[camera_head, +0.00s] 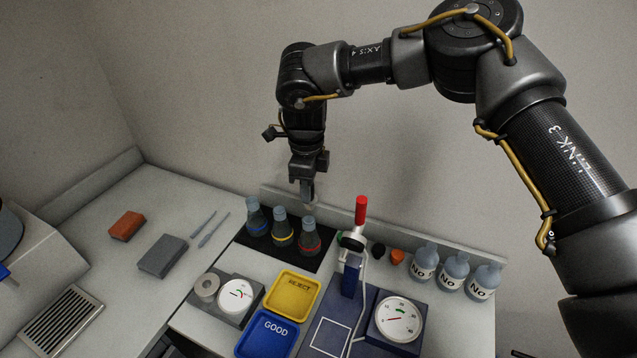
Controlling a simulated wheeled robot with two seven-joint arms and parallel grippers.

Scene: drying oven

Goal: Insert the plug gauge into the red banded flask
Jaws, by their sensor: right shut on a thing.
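The red banded flask (309,242) stands upright on a black mat (302,264), at the right end of a row of three dark flasks with pale necks. My right gripper (308,188) points down, shut on the plug gauge (309,198), which shows only as a small pale piece between and below the fingers. The gauge hangs above and apart from the red banded flask's mouth, appearing nearly in line with it. Most of the gauge is hidden by the fingers. My left gripper is not in view.
A blue banded flask (257,217) and a yellow banded flask (283,231) stand to the left. A red-handled clamp (361,210) rises close on the right. Yellow (312,311) and blue trays, dial gauges (397,320) and several labelled bottles (456,271) lie around.

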